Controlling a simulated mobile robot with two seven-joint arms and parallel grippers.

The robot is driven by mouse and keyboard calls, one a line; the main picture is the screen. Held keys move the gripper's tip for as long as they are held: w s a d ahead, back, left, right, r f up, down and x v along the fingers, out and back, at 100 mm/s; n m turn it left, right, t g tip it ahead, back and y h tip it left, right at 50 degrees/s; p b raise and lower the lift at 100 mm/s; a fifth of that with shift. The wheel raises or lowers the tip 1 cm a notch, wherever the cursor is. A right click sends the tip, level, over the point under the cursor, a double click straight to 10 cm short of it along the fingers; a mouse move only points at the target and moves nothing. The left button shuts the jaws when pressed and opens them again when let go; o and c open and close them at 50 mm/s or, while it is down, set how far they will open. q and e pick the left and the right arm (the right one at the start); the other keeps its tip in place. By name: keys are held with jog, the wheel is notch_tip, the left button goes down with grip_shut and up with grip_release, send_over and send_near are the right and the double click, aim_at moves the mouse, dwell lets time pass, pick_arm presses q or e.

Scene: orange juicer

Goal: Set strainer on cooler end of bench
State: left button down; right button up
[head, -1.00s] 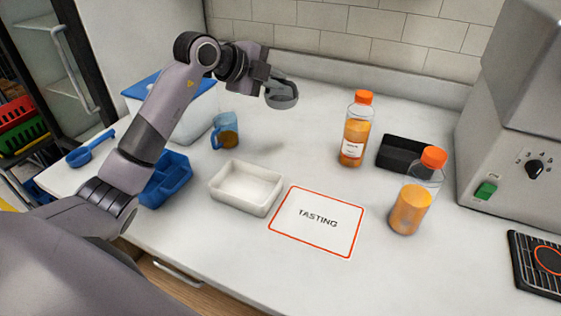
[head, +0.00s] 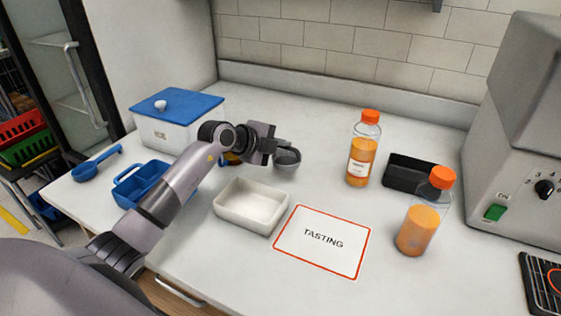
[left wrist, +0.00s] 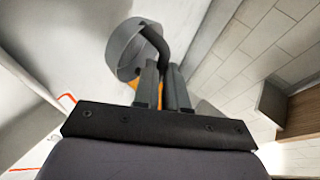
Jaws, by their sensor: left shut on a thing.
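The strainer, a small grey round cup (head: 287,158) with a curved dark handle, is at the fingertips of my left gripper (head: 270,148). It is behind the white tray, low over the bench (head: 330,135); I cannot tell whether it touches. In the left wrist view the strainer (left wrist: 128,50) lies beyond the gripper's fingers (left wrist: 162,85), which are shut on its handle. A white cooler-like box with a blue lid (head: 165,132) stands at the bench's left end, left of the gripper. My right gripper is not in view.
An empty white tray (head: 228,210) and a TASTING card (head: 345,262) lie in front. A blue caddy (head: 130,192) and blue scoop (head: 85,171) are left. Juice bottles (head: 362,150) (head: 416,232) and a black tray (head: 405,170) are right. The bench behind the strainer is clear.

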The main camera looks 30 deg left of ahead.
aim_at(289, 161)
pick_arm(q)
jog(key=shift+f, duration=2.15)
jog(key=shift+f, duration=0.1)
jog(key=c, duration=1.2)
grip_release()
jog(key=v, duration=1.2)
